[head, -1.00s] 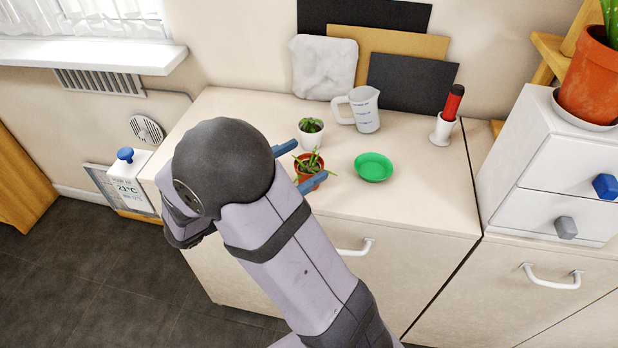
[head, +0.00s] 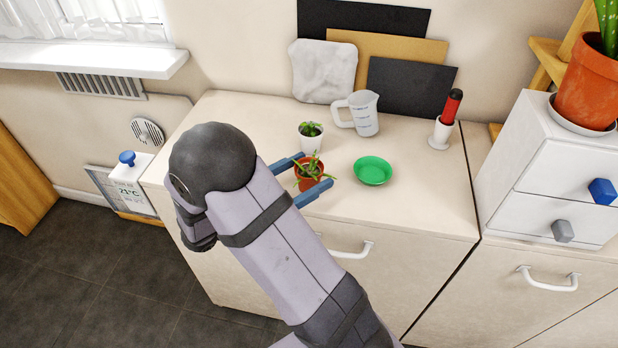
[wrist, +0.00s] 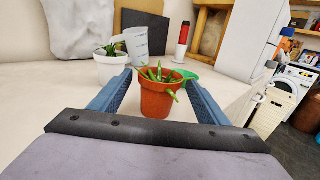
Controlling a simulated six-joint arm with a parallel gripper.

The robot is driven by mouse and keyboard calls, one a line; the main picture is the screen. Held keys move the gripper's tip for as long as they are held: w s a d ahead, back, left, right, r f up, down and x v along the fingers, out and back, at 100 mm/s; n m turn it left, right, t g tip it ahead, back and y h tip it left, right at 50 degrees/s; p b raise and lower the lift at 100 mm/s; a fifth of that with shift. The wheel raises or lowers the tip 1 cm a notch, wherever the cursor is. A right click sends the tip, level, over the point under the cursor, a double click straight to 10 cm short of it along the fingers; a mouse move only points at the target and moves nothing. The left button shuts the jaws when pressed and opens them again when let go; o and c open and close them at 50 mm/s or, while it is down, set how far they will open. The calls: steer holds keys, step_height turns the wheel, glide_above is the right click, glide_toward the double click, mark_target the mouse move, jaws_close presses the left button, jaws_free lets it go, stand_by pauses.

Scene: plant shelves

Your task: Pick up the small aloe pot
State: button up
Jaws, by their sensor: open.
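The small aloe pot (head: 309,175) is a terracotta pot with a spiky green plant, upright on the cabinet top. It also shows in the wrist view (wrist: 158,98). My gripper (head: 315,170) is open, with one blue finger on each side of the pot. In the wrist view the fingers (wrist: 160,90) flank the pot with a gap on both sides, and the pot stands near the fingertips. The finger surfaces do not appear to touch it.
A white pot with a small plant (head: 310,137) stands just behind the aloe pot. A green saucer (head: 372,171) lies to its right. A measuring jug (head: 363,113) and a white holder with a red-handled tool (head: 446,121) stand farther back. The cabinet's front right is clear.

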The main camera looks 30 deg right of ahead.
mark_target(317, 168)
steer(key=shift+w+d+f+p, duration=0.1)
steer(key=shift+d+p, duration=0.2)
steer(key=shift+d, duration=1)
steer(key=shift+w+d+f+p, duration=0.1)
steer(key=shift+d+p, duration=0.15)
steer(key=shift+d, duration=1)
steer(key=shift+c, duration=0.2)
steer(key=c, duration=1.1)
